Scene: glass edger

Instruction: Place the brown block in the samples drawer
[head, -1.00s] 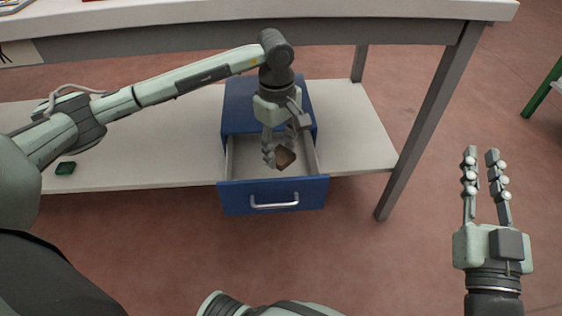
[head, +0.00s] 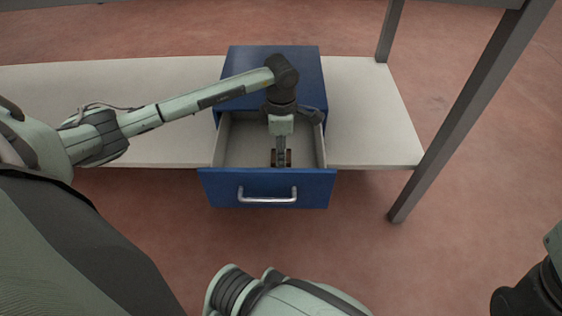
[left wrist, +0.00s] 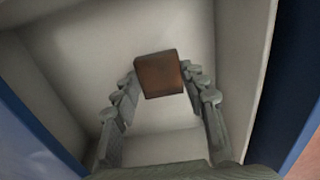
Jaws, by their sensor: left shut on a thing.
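The brown block (head: 288,159) is between the fingers of my left gripper (head: 281,158), inside the open samples drawer (head: 267,188). The left wrist view shows the brown block (left wrist: 160,75) between the fingertips, with the pale drawer floor and walls around it. My left gripper points down and is shut on the block. I cannot tell whether the block touches the drawer floor.
The drawer belongs to a blue cabinet (head: 300,66) standing on a pale low shelf (head: 373,112). A grey table leg (head: 470,110) stands to the right. The shelf is bare to the cabinet's right, and red floor lies in front.

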